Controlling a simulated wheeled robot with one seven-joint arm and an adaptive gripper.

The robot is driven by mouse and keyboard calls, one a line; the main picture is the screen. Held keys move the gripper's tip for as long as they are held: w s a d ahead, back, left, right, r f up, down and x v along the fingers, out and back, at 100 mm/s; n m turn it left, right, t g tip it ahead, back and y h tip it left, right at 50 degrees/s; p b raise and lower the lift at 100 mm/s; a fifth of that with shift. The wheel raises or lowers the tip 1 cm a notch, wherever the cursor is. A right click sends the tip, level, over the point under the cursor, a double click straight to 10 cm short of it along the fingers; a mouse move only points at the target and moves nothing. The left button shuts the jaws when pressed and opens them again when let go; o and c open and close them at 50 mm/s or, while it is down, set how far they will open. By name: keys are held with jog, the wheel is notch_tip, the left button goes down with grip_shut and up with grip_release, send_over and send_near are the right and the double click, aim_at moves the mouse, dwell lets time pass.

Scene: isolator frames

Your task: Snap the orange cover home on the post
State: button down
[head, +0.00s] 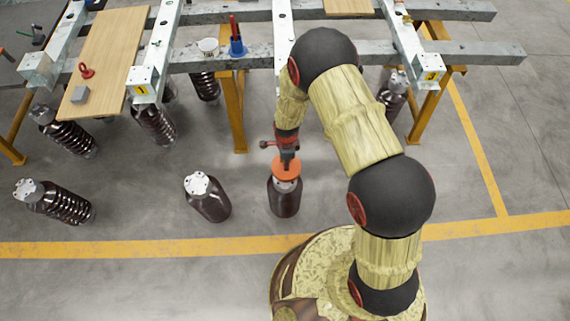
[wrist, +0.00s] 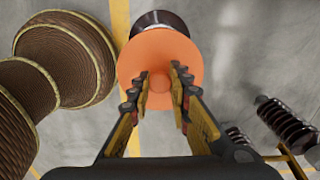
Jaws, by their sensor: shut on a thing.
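The orange cover (head: 285,171) is a round disc with a small knob. My gripper (head: 288,160) is shut on it from above. In the wrist view, my gripper (wrist: 161,88) has its fingers on either side of the knob, and the orange disc (wrist: 160,52) spreads out beyond them. A dark brown post (head: 284,202) with a grey top stands upright on the floor under the cover. In the wrist view the disc hides most of the post (wrist: 158,20). The cover is over the post's top, but I cannot tell whether they touch.
Another brown post (head: 210,204) stands left of this one, and a ribbed one (head: 65,204) farther left. Behind is a grey steel frame (head: 460,52) on yellow legs (head: 234,110), with a wooden board (head: 108,55) on it. Floor to the right is clear.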

aim_at(285, 173)
jog(key=shift+a+f+m, duration=0.2)
jog(key=shift+a+m, duration=0.05)
jog(key=shift+m, duration=0.15)
jog(key=shift+f+b, duration=2)
jog(key=shift+f, duration=0.9)
jog(key=shift+s+f+b, duration=0.1)
jog(key=shift+f+b, duration=1.15)
jog(key=shift+f, duration=0.65)
jog(key=c, duration=1.6)
grip_release()
notch_tip(285, 173, up, 12)
jog(key=shift+r, duration=0.1)
